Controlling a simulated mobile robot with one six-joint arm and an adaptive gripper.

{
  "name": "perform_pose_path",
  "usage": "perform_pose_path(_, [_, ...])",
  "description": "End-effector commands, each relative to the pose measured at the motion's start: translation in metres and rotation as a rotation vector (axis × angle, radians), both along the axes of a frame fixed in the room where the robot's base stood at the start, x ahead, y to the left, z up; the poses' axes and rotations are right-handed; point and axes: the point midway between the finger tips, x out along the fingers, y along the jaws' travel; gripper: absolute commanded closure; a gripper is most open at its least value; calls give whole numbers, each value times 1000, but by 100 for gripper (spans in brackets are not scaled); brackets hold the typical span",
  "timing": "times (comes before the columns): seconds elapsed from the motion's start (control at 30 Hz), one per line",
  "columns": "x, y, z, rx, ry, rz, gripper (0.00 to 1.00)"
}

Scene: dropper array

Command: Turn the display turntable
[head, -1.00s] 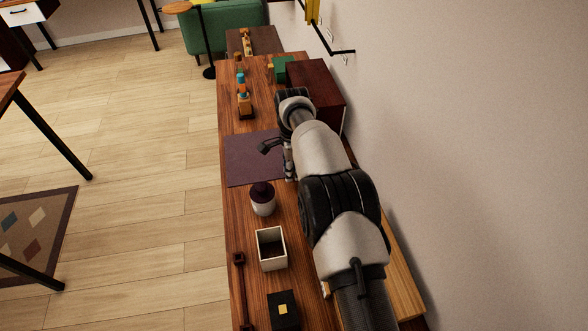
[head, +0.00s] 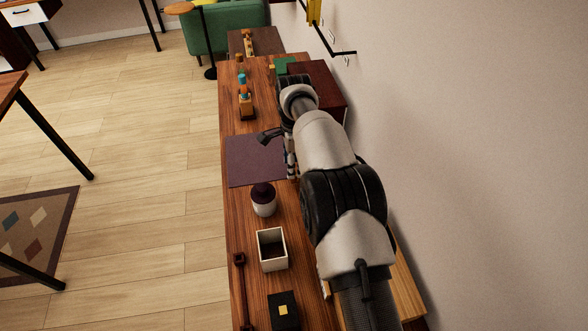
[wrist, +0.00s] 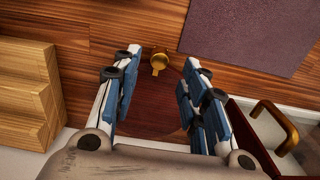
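The display turntable shows in the wrist view as a round dark reddish disc (wrist: 150,112) on the wooden surface. A brass-coloured knob (wrist: 158,62) stands at its far edge. My gripper (wrist: 162,60) is open, with one finger on each side of the knob and a visible gap to both. Nothing is held between the fingers. The near part of the disc is hidden by my gripper. In the head view my gripper (head: 291,165) points down beside the purple mat, and the turntable is hidden behind my arm.
A purple mat (wrist: 245,35) lies beyond the disc. A stepped wooden block (wrist: 28,88) is at left, and a dark red box with a brass handle (wrist: 278,127) at right. A lidded jar (head: 263,204) and an open white box (head: 271,262) stand on the table.

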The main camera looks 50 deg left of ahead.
Motion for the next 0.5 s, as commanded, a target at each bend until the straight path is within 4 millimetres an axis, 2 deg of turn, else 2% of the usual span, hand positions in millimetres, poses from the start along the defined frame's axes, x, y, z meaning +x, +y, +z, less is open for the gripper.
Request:
perform_pose_path(0.03, [0, 1, 13, 3, -1, 0, 60])
perform_pose_path(0.23, [0, 0, 54, 3, -1, 0, 60])
perform_pose_path(0.4, [0, 0, 75, 0, 0, 0, 60])
perform_pose_path(0.5, [0, 0, 81, 0, 0, 0, 60])
